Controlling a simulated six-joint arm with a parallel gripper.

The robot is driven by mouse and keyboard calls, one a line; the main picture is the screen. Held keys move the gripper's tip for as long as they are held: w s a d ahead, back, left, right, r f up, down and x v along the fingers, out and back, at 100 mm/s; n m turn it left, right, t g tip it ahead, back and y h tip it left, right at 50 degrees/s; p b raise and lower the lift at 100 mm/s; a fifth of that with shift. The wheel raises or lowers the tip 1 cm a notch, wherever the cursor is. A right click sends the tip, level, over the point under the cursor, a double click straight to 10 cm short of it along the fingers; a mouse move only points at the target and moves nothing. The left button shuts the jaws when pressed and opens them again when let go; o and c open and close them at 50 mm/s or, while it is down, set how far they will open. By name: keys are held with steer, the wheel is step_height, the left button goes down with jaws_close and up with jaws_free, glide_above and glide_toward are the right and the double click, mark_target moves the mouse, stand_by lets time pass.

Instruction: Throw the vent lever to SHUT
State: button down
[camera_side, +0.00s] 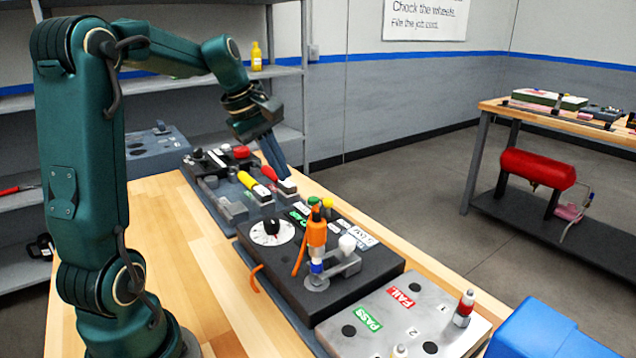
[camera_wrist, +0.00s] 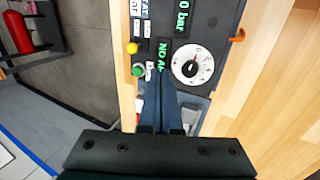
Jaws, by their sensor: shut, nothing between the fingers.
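A grey panel (camera_side: 222,200) on the bench carries a yellow-handled lever (camera_side: 253,185) and a red-handled lever (camera_side: 270,174). I cannot read any SHUT mark, so I cannot tell which lever is the vent lever. My gripper (camera_side: 284,172) is shut and empty, its fingers pointing down at the right end of the red handle. Whether they touch it I cannot tell. In the wrist view the fingers of my gripper (camera_wrist: 160,84) lie over the panel's edge, and they and the gripper body hide the levers.
Beside the panel stands a black console (camera_side: 290,265) with a white dial (camera_side: 272,232) and an upright orange tool (camera_side: 317,238). A metal PASS/FAIL plate (camera_side: 400,315) and a blue bin (camera_side: 550,335) lie nearer the camera. The bench top left of the panel is mostly clear.

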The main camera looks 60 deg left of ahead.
mark_target(329, 206)
steer(key=shift+s+a+f, duration=0.1)
steer(key=shift+a, duration=0.15)
steer(key=x, duration=0.9)
steer(key=shift+d+f, duration=0.1)
steer(key=shift+f, duration=0.3)
steer(key=w, duration=0.3)
steer(key=shift+w, duration=0.7)
